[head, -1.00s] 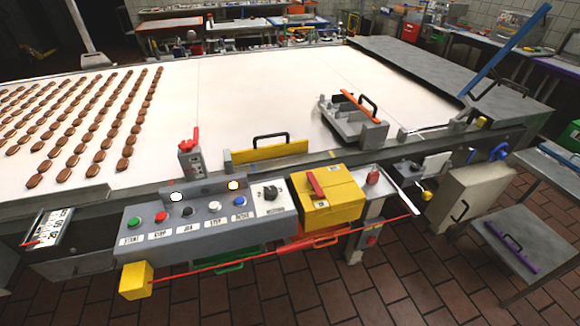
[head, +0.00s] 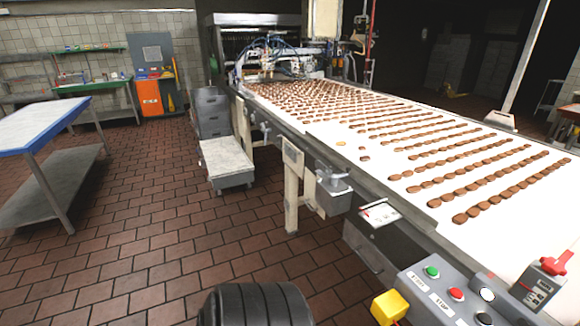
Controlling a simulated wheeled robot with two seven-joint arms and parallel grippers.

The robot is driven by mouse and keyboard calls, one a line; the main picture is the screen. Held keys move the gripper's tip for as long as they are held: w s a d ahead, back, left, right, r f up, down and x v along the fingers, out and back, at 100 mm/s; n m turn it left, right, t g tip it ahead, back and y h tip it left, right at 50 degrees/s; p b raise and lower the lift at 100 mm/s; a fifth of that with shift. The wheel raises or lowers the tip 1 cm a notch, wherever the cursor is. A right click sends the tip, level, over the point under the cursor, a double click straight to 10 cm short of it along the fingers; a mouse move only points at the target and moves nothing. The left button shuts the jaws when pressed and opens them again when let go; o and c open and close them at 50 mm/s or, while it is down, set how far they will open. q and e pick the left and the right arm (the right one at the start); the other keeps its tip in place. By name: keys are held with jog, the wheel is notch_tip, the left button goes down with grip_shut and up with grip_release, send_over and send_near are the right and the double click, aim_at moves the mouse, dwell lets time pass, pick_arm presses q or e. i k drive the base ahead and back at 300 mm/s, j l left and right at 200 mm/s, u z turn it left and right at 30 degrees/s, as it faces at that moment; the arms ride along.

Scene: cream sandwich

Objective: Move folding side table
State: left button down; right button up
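I cannot tell which thing, if any, in the head view is the folding side table. A table with a pale top, a blue edge and a lower grey shelf (head: 52,120) stands at the left; I see no fold or hinge on it. Neither of my grippers shows. A black ribbed part, probably mine, cuts in at the bottom middle.
A long conveyor (head: 400,165) with rows of brown biscuits runs along the right. Its control panel (head: 470,300) has a yellow end block (head: 389,307). A low grey cart (head: 226,162) stands beside the conveyor. Open tiled floor (head: 150,210) lies between table and conveyor.

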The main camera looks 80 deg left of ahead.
aim_at(310, 179)
jog(key=u, duration=2.2)
